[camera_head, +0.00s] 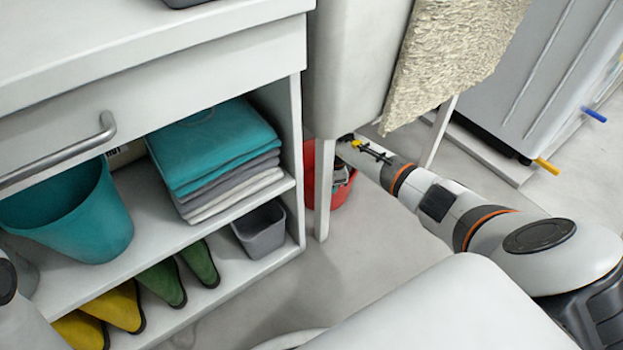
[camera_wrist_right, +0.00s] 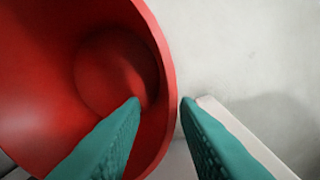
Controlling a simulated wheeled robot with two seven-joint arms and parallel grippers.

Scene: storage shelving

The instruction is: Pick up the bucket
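A red bucket (camera_head: 345,193) stands on the floor under the sink, partly hidden by a white leg and my right arm. In the right wrist view the red bucket (camera_wrist_right: 60,60) fills the left side, its open mouth facing the camera. My right gripper (camera_wrist_right: 160,103) is open, with teal fingers apart. One finger overlaps the bucket's inside and the other lies just outside the rim, so the rim shows between them. I cannot tell whether they touch it. In the head view the right gripper's tips are hidden behind the sink. My left gripper is not in view.
A teal bin (camera_head: 85,225), folded towels (camera_head: 215,150) and a grey box (camera_head: 262,230) sit on the shelving unit. Yellow and green shoe-like items are on the lower shelf. The sink (camera_head: 345,70) overhangs the red bucket. A beige rug-like cloth (camera_head: 455,45) hangs beside it.

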